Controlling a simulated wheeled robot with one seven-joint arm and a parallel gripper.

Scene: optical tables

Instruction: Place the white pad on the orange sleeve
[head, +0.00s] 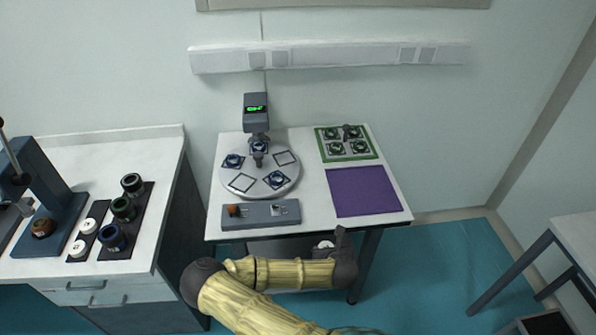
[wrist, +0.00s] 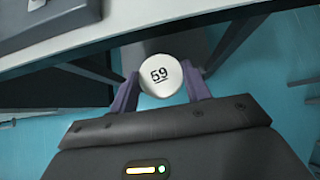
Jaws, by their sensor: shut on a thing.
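My gripper (wrist: 160,82) is shut on a round white pad (wrist: 161,70) marked "69", held between its two purple fingers. In the head view the white pad (head: 325,244) shows small beside my dark wrist, in front of the middle table's front edge and over the floor. An orange-brown round piece (head: 43,228), which looks like the orange sleeve, sits on the blue base of a press (head: 62,213) at the far left, well away from my gripper. Two more white pads (head: 88,226) (head: 78,248) lie on a dark strip beside the press.
Several dark ringed cylinders (head: 123,209) stand on a black mat at left. The middle table holds a round turntable (head: 285,187), a grey control box (head: 261,215) with an orange knob, a purple mat (head: 364,191) and a green tray (head: 325,154). A gap separates the tables.

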